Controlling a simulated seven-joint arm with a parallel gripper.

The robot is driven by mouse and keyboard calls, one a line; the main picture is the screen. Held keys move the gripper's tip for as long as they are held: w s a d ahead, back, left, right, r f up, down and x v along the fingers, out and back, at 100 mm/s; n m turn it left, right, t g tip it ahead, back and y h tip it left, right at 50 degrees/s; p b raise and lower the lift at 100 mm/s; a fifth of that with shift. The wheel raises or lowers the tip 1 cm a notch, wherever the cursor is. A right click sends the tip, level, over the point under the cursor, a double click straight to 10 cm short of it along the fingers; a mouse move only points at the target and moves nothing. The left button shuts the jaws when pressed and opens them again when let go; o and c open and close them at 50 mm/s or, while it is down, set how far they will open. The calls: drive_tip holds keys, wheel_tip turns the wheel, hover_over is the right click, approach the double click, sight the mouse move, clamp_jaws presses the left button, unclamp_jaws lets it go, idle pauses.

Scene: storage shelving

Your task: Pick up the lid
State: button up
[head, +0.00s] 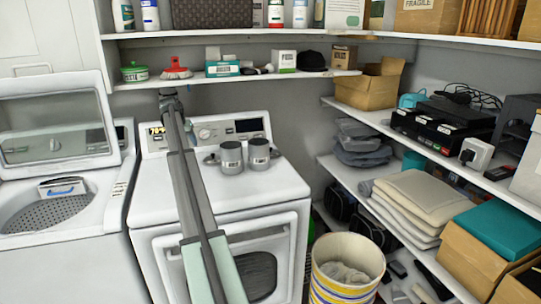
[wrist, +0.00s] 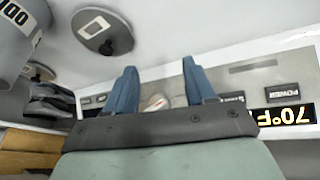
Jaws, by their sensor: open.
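A grey round lid (wrist: 103,32) with a dark knob and a pale label lies on the white dryer top in the wrist view, beyond and left of my fingertips. In the head view the lid (head: 211,159) lies left of two grey canisters, the left one (head: 231,157) and the right one (head: 258,153). Part of a canister (wrist: 18,35) shows at the wrist view's upper left. Another lid (head: 275,153) appears beside the right canister. My gripper (wrist: 160,85) is open, its blue fingers apart and empty, clear of the lid. Its fingers are not distinct in the head view.
The dryer (head: 160,190) has a raised control panel (wrist: 235,85) at the back, close to my fingers. A shelf (head: 240,77) with boxes and a red brush runs above it. An open washer (head: 55,210) stands left. Side shelves hold a box (head: 370,88) and towels (head: 415,200).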

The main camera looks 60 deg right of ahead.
drive_tip(key=s+d+r+m+y, duration=0.3)
drive_tip(key=s+d+r, duration=0.1)
drive_tip(key=s+d, duration=0.9)
drive_tip(key=s+d+r+m+y, duration=0.2)
drive_tip(key=s+d+r, duration=0.1)
drive_tip(key=s+d, duration=1.05)
hover_over(271, 152)
drive_tip(key=shift+g, duration=0.4)
drive_tip(key=f, duration=0.7)
drive_tip(key=shift+w+a+f, duration=0.1)
drive_tip(key=shift+w+f, duration=0.15)
drive_tip(key=shift+f, duration=0.05)
drive_tip(key=shift+d+f, duration=0.15)
drive_tip(key=shift+f, duration=1.35)
drive_tip(key=shift+d+f, duration=0.1)
drive_tip(key=shift+f, duration=1.4)
clamp_jaws()
